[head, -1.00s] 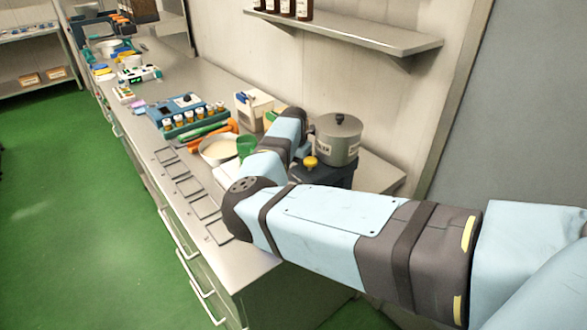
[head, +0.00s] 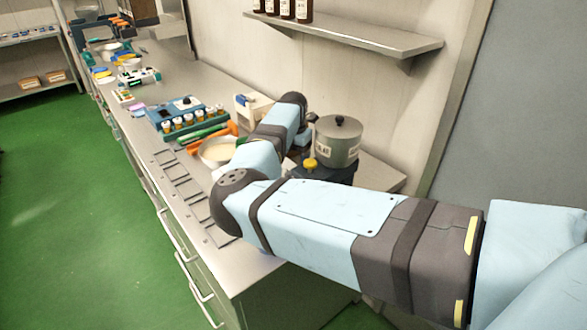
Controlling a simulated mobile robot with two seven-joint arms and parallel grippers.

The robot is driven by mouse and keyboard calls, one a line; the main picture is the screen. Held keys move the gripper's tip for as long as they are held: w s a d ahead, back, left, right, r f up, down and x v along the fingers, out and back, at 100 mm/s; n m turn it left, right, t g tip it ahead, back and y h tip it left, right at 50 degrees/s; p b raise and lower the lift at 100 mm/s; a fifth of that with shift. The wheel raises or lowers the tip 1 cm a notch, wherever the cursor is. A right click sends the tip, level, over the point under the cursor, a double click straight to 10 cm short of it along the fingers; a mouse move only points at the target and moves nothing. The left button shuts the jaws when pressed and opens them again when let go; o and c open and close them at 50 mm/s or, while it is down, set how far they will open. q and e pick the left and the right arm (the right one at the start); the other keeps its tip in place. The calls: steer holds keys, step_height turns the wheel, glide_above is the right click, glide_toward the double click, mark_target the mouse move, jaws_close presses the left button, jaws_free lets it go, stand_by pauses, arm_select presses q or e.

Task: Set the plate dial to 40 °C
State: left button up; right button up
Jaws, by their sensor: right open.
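The dark hot plate (head: 340,175) stands near the right end of the bench with a lidded grey pot (head: 338,141) on it. A yellow knob (head: 310,163), which looks like the plate dial, is at its front left corner. Its scale marks are too small to read. My right arm reaches across from the right, and its wrist bends down just left of the pot. My right gripper (head: 306,142) is small and partly hidden, open, just above the yellow knob. I cannot tell whether it touches the knob. My left gripper is not in view.
A pale bowl (head: 215,151), orange-handled tools and a blue rack (head: 183,113) with several vials stand left of my arm. A white box (head: 253,106) is behind. A shelf (head: 350,35) with brown bottles hangs above.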

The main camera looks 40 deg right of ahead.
step_height(320, 180, up, 9)
steer(key=b, duration=0.1)
stand_by(0.6)
